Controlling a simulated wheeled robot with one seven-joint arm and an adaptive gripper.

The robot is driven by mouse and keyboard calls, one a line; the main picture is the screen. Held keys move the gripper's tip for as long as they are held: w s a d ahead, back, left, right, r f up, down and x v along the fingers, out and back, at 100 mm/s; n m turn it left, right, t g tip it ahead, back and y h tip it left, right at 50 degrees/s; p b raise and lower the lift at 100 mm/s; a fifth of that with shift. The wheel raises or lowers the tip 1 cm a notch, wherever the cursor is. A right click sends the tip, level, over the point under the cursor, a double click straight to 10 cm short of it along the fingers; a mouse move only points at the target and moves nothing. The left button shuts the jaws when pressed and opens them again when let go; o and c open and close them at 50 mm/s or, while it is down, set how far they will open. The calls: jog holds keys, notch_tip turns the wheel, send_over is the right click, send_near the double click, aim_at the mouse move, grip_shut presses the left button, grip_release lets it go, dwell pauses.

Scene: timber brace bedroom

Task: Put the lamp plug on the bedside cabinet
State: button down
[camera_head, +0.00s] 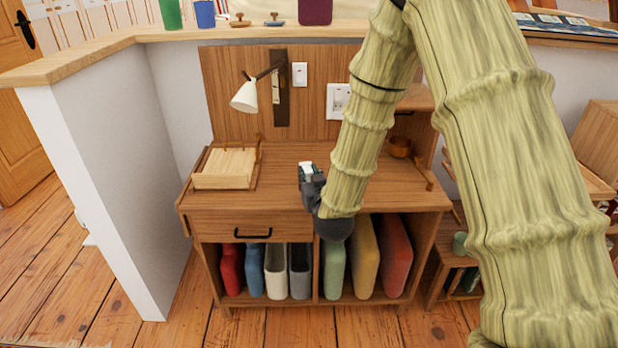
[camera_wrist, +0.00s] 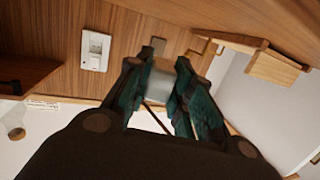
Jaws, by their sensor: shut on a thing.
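My gripper (camera_head: 308,172) is over the front middle of the wooden bedside cabinet (camera_head: 282,155). Its jaws are shut on a small whitish block, which looks like the lamp plug (camera_head: 306,167). In the wrist view the plug (camera_wrist: 160,81) sits between the two dark green fingers of my gripper (camera_wrist: 161,85). The plug appears above the cabinet top; I cannot tell whether it touches it. The wall lamp (camera_head: 244,96) with a white shade hangs on the panel behind. My arm hides part of the cabinet's right side.
A wooden tray (camera_head: 224,169) stands at the cabinet's left. A white socket plate (camera_head: 338,101) and a switch (camera_head: 299,74) are on the back panel. Coloured folders fill the lower shelves. The middle top is clear.

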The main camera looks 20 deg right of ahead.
jog(key=shift+f+b, duration=1.4)
jog(key=shift+f, duration=0.8)
jog(key=c, duration=1.2)
grip_release()
jog(key=shift+o, duration=0.2)
jog(key=s+r, duration=0.1)
jog(key=s, duration=1.1)
jog(key=shift+a+r, duration=0.3)
jog(key=shift+r, duration=0.1)
